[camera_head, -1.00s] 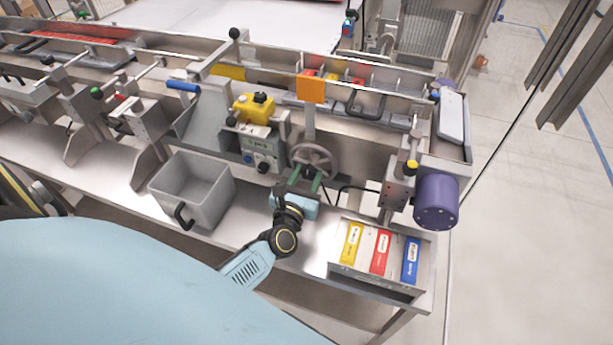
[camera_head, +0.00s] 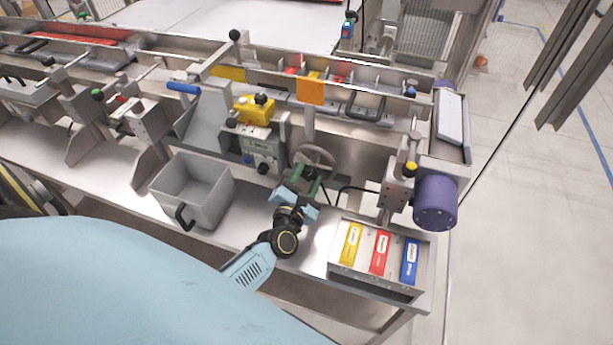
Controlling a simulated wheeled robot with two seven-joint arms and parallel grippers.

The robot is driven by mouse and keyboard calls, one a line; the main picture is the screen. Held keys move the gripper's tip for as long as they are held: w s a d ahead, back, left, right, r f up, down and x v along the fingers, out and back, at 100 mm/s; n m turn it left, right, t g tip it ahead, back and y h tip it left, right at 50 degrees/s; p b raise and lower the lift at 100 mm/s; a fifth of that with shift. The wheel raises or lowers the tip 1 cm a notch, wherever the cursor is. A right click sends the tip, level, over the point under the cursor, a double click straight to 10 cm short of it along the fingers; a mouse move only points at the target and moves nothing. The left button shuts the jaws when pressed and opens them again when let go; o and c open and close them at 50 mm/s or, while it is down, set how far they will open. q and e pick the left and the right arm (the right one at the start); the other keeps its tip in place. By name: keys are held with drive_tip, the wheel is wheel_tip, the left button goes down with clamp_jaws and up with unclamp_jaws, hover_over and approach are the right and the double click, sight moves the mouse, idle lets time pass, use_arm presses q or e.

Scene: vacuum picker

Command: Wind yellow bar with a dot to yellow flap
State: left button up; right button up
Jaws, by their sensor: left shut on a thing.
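My left gripper (camera_head: 309,183) has its green fingertips at the lower rim of the grey handwheel (camera_head: 314,152) and is shut on it. An orange-yellow flap (camera_head: 311,91) stands upright above the wheel. A small yellow piece (camera_head: 314,75) shows just behind the top of this flap, partly hidden, between red pieces (camera_head: 290,71). It may be the yellow bar; a dot on it is too small to tell. A flat yellow plate (camera_head: 229,73) lies further left on the machine. My right gripper is not in view.
A grey bin (camera_head: 194,170) stands left of my arm. A box with yellow, red and blue labels (camera_head: 345,270) stands to the right. A yellow-topped control unit (camera_head: 262,150) is left of the wheel, and a purple motor (camera_head: 436,203) is at the right end.

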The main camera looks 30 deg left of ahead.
use_arm(q)
drive_tip(key=m, duration=0.3)
drive_tip(key=shift+m+p, duration=0.35)
drive_tip(key=shift+m, duration=0.05)
drive_tip(key=m+p, duration=0.1)
drive_tip(key=m, duration=0.2)
drive_tip(key=shift+m, duration=0.3)
drive_tip(key=m, duration=0.3)
drive_tip(key=shift+m+p, duration=0.3)
drive_tip(key=shift+p, duration=0.1)
drive_tip(key=m+p, duration=0.1)
drive_tip(key=m, duration=0.2)
drive_tip(key=shift+m, duration=0.3)
drive_tip(key=m, duration=0.3)
drive_tip(key=shift+m+p, duration=0.3)
drive_tip(key=shift+p, duration=0.1)
drive_tip(key=m, duration=0.3)
drive_tip(key=shift+f+m+p, duration=0.1)
drive_tip(key=shift+m+p, duration=0.25)
drive_tip(key=shift+m, duration=0.05)
drive_tip(key=m, duration=0.3)
drive_tip(key=shift+m+p, duration=0.4)
drive_tip(key=shift+m, duration=1.4)
